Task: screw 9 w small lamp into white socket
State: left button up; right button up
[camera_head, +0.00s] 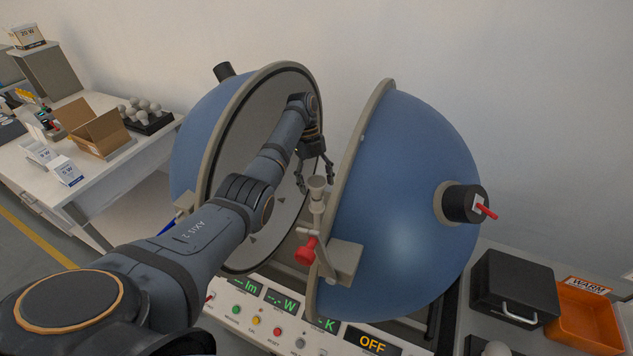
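My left arm reaches into the gap of an open blue sphere. Its gripper (316,183) hangs there with its fingers apart, and no lamp shows between them. Just below it, a pale cup-shaped socket (317,184) stands on a post between the two halves; I cannot tell whether the fingers touch it. Several round white lamps (140,108) stand in a black tray on the left table. I cannot tell which lamp is the 9 W small one. My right gripper is out of view.
The left half-sphere (190,135) and right half-sphere (415,200) flank the arm closely. A red handle (306,250) sits at the post. A control panel (290,325) reads OFF. A cardboard box (100,132), a black case (515,285) and an orange WARM bin (585,318) stand around.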

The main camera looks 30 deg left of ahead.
pick_arm(q)
jog(key=n+p, duration=0.2)
jog(key=p, duration=0.1)
jog(key=r+n+t+p, duration=0.1)
jog(key=p, duration=0.3)
jog(key=shift+r+n, duration=0.15)
jog(key=shift+n, duration=0.25)
jog(key=shift+s+f+n+t+h+p, duration=0.2)
jog(key=shift+n+t+h+p, duration=0.1)
jog(key=shift+n+t+p, duration=0.4)
jog(key=shift+f+n+b, duration=0.5)
jog(key=shift+n, duration=0.5)
jog(key=n+t, duration=0.1)
jog(key=n, duration=0.2)
jog(key=shift+n+t, duration=0.4)
jog(key=n+t, duration=0.1)
jog(key=n, duration=0.2)
jog(key=shift+d+n+y, duration=0.15)
jog(key=shift+n+y, duration=0.25)
jog(key=n+t+y, duration=0.1)
jog(key=n, duration=0.2)
jog(key=shift+n, duration=0.3)
jog(key=n+y, duration=0.1)
jog(key=n, duration=0.1)
jog(key=n+t, duration=0.1)
jog(key=n, duration=0.1)
jog(key=shift+r+n+y, duration=0.1)
jog(key=shift+n+y, duration=0.2)
jog(key=shift+y, duration=0.1)
